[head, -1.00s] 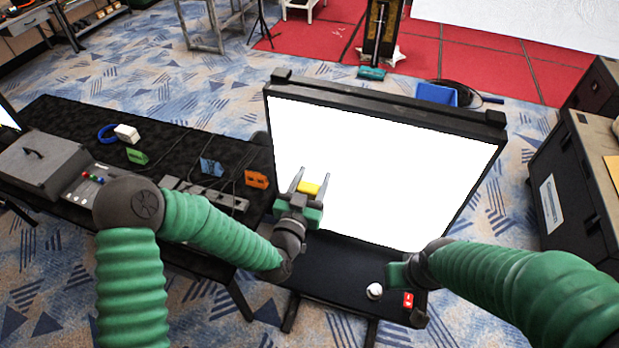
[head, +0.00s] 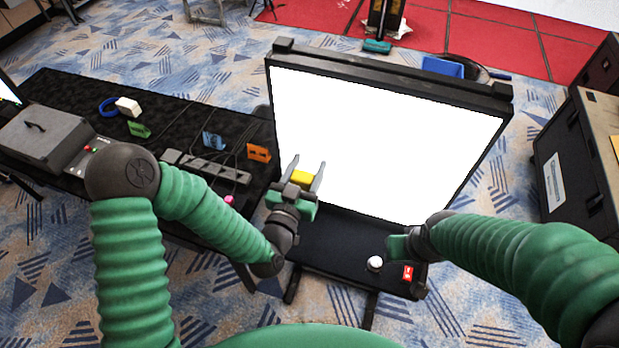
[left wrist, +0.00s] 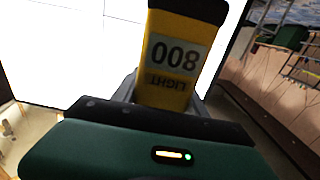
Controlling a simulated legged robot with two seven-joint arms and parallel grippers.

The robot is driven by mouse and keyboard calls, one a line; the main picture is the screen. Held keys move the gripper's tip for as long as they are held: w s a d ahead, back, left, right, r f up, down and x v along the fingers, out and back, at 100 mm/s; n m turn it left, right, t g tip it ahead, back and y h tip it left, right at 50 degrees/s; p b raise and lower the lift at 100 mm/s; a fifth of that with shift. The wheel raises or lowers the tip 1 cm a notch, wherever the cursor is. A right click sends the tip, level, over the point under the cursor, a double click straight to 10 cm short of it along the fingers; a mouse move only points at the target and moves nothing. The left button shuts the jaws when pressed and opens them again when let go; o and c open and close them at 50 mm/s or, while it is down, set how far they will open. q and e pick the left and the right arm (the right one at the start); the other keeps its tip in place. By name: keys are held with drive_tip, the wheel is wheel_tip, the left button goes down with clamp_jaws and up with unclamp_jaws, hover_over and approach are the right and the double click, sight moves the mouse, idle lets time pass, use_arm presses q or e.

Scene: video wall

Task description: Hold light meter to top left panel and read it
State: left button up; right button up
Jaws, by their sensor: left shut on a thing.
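The yellow light meter (head: 301,178) is in my left gripper (head: 306,166), between its two grey fingers. In the left wrist view the meter (left wrist: 164,80) carries a white label with upside-down digits that look like 800 and the word LIGHT below. The video wall (head: 400,140) is a bright white screen in a black frame. In the head view the meter is in front of its lower left part; I cannot tell whether it touches. Thin lines cross the white screen (left wrist: 60,50) in the wrist view. My right gripper (head: 398,247) is by the screen's lower right; its fingers are hidden.
A black shelf (head: 335,245) below the screen bears a white round thing (head: 375,263) and a red block (head: 408,272). A black table (head: 75,95) at left holds a grey case (head: 45,135), a power strip (head: 200,165) and small coloured pieces. A black case (head: 575,165) stands right.

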sight(301, 183)
use_arm(q)
drive_tip(key=v, duration=0.3)
drive_tip(key=shift+s, duration=0.15)
drive_tip(key=shift+p+v, duration=0.45)
drive_tip(key=shift+v, duration=0.4)
drive_tip(key=s+p, duration=0.1)
drive_tip(key=s+a+p, duration=0.1)
drive_tip(key=p, duration=0.1)
drive_tip(key=s+p, duration=0.1)
drive_tip(key=p, duration=0.1)
drive_tip(key=shift+a+r, duration=0.25)
drive_tip(key=shift+r, duration=0.1)
drive_tip(key=shift+s+f, duration=0.1)
drive_tip(key=shift+f, duration=0.2)
drive_tip(key=shift+d, duration=0.1)
